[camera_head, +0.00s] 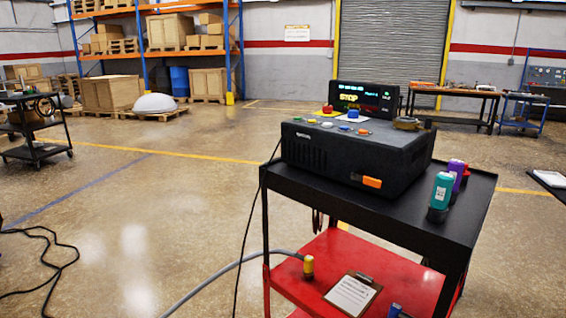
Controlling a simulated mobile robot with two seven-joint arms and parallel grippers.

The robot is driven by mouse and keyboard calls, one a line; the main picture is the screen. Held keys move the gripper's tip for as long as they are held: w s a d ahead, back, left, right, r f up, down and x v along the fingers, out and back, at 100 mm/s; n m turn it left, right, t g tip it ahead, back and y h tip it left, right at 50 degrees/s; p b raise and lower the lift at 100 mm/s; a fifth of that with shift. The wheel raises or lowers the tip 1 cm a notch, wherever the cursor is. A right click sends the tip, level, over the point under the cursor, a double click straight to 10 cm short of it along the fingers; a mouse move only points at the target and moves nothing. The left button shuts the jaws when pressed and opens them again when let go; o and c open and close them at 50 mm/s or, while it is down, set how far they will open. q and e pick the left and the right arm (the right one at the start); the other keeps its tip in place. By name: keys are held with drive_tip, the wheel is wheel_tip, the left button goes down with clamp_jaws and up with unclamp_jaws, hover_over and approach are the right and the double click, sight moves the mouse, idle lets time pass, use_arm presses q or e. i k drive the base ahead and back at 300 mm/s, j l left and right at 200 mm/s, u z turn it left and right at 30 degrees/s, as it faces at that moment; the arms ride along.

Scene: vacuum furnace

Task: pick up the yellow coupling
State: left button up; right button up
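The yellow coupling (308,265) stands on the red lower shelf of the black cart. It is at the end of a grey hose (232,268) that comes in from the lower left. Its lower part is dark. Neither of my grippers is in view.
The cart's black top (400,220) overhangs the red shelf (335,250). On top are a black control box (350,155) and teal (441,190) and purple (456,172) bottle-like items. A clipboard (352,296) lies right of the coupling. A black cable (45,262) lies on the floor.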

sight(308, 271)
drive_tip(key=z, duration=0.3)
drive_tip(key=i+j+z, duration=0.2)
drive_tip(key=z, duration=0.3)
drive_tip(key=i+j+z, duration=0.25)
drive_tip(key=z, duration=0.25)
drive_tip(key=i+j+z, duration=0.1)
drive_tip(key=j, duration=0.2)
drive_tip(key=i+j+z, duration=0.1)
drive_tip(key=i+j, duration=0.15)
drive_tip(key=j, duration=0.3)
drive_tip(key=i+j, duration=0.1)
drive_tip(key=j, duration=0.25)
drive_tip(key=i+j+z, duration=0.1)
drive_tip(key=j, duration=0.2)
